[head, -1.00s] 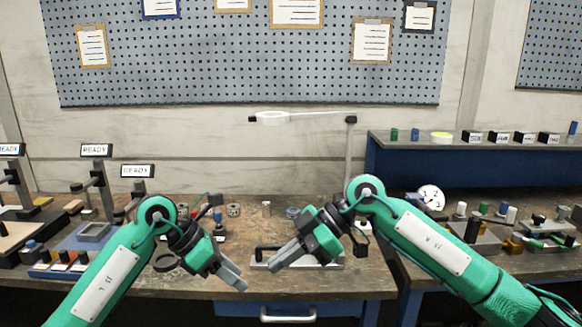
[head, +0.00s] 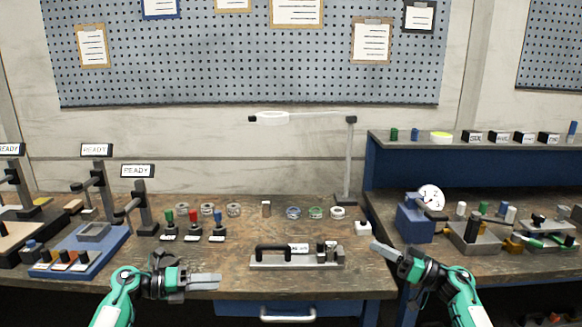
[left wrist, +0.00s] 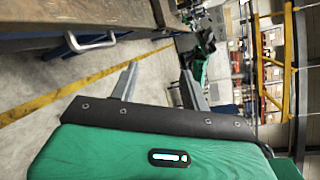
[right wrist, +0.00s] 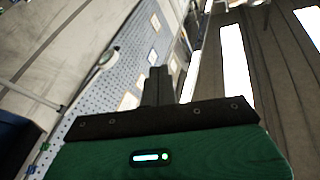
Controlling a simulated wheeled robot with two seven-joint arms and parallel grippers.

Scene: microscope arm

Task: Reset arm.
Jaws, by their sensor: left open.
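A grey metal base plate (head: 262,262) with a black bar handle (head: 270,251) and small dark blocks at its right end lies at the front middle of the bench. My left gripper (head: 218,282) is low at the bench's front edge, left of this plate and apart from it. Its two fingers stand apart and empty in the left wrist view (left wrist: 157,70). My right gripper (head: 374,246) is right of the plate, pointing left, touching nothing I can make out. In the right wrist view (right wrist: 158,70) its dark fingers lie together with nothing between them.
A tall lamp stand (head: 349,165) is at the back. A small white block (head: 363,228) is near my right gripper. Three stands with READY signs (head: 137,171) and coloured plungers (head: 193,228) are left. A blue drawer (head: 287,313) is below.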

